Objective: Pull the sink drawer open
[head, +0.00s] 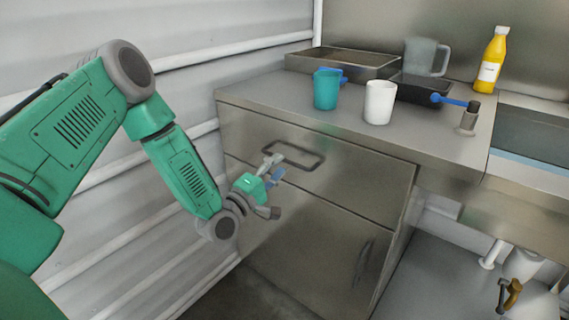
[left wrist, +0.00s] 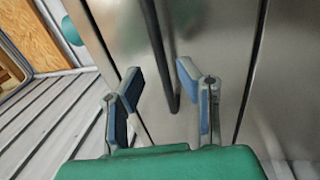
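The drawer (head: 365,178) is the wide steel front just under the countertop, and it looks shut, flush with the cabinet. Its dark bar handle (head: 305,166) is a long loop across the front. My left gripper (head: 272,166) is at the left part of this handle. In the left wrist view, its two blue-padded fingers (left wrist: 160,82) are spread apart. The dark handle bar (left wrist: 157,45) runs between them, with a gap to each pad. I cannot tell how deep the bar sits between the fingers. My right gripper is in neither view.
On the countertop (head: 262,98) stand a teal cup (head: 326,90), a white cup (head: 380,103), trays and a yellow bottle (head: 491,62). A lower door (head: 310,245) with its own handle is below the drawer. A ribbed wall (head: 190,25) is close on the left.

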